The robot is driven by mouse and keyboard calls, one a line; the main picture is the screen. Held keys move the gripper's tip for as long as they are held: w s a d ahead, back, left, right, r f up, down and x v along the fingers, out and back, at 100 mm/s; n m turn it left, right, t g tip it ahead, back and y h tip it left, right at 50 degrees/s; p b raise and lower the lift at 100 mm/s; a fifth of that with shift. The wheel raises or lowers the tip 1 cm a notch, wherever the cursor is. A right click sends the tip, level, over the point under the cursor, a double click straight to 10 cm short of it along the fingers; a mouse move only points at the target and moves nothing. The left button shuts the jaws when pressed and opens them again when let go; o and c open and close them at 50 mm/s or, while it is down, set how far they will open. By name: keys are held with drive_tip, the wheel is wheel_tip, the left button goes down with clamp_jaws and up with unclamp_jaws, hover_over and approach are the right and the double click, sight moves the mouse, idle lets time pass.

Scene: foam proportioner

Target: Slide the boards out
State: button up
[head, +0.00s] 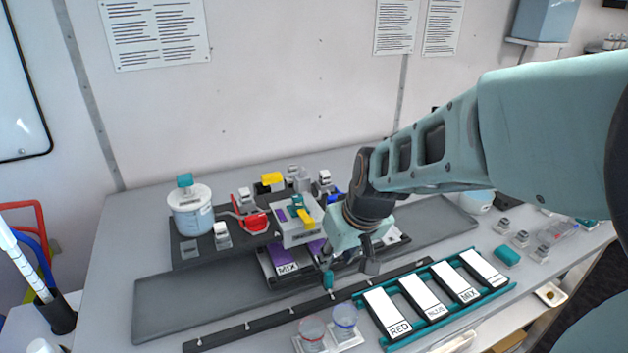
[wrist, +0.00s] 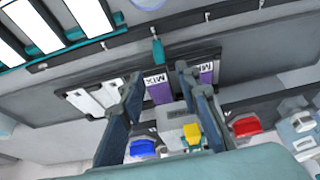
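A dark tray (head: 262,262) sits low under the grey block of the proportioner (head: 296,232). Purple-and-white boards marked MIX (head: 286,267) lie in it, and one shows between my fingers in the wrist view (wrist: 157,90). A second purple MIX board (wrist: 206,75) lies beside it, and white boards (wrist: 97,98) lie on the other side. My gripper (head: 352,262) is above the tray's front side, fingers apart, with nothing seen held. In the wrist view its fingers (wrist: 160,80) are also spread. A small teal tab (head: 327,280) stands near the fingertips. My gripper hides part of the tray.
A teal rack (head: 437,341) holds several white boards, one marked RED (head: 388,312), at front right. A black rail (head: 290,312) runs before the grey mat (head: 170,302). Red (head: 312,328) and blue (head: 345,317) cups stand in front.

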sight(329, 274)
drive_tip(key=b+x, duration=0.1)
drive_tip(key=x, duration=0.9)
drive_tip(key=shift+f+b, duration=0.35)
drive_tip(key=shift+f, duration=0.1)
clamp_jaws()
